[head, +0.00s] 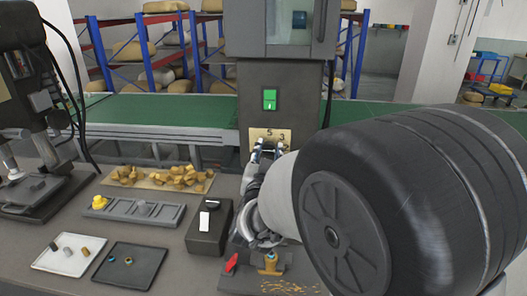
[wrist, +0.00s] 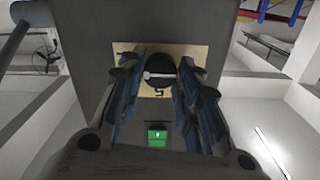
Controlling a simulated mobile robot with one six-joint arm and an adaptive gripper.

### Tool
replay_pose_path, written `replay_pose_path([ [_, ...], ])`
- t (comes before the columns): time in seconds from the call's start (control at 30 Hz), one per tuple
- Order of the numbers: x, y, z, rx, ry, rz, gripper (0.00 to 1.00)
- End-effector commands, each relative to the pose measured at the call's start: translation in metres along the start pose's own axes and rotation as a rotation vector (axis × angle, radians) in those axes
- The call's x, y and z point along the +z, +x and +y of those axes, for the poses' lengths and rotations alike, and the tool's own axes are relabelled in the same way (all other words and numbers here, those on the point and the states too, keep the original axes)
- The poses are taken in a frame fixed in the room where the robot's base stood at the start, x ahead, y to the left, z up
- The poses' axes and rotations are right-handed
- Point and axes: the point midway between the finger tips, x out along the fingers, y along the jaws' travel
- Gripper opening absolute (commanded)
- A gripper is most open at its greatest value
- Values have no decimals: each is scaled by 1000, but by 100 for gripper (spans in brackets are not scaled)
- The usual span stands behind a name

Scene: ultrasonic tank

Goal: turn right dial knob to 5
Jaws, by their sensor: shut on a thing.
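The dial knob (wrist: 160,68) is round and black with a white line across its face. It sits on a tan plate (wrist: 196,52) on the dark machine column, between the two fingers of my gripper (wrist: 160,72) in the wrist view. The fingers are shut on its sides. In the head view my gripper (head: 268,148) is at the lower part of the tan plate (head: 270,131), where the digits 5 and 3 show. The knob is hidden there behind the gripper. In the wrist view a digit shows upside down below the knob; the line points to the left, not at that digit.
A green switch (head: 270,99) is above the plate; it also shows in the wrist view (wrist: 157,137). A black box (head: 207,238), a grey slotted holder (head: 130,215), a tray of brass pieces (head: 125,183) and two small trays (head: 68,262) lie on the bench left of my arm.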

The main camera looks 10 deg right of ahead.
Motion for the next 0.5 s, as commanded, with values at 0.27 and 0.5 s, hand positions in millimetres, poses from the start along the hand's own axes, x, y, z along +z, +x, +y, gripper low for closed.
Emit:
replay_pose_path([
  [0.27,0,0,0,0,0,0,7],
  [0.5,0,0,0,0,-24,0,7],
])
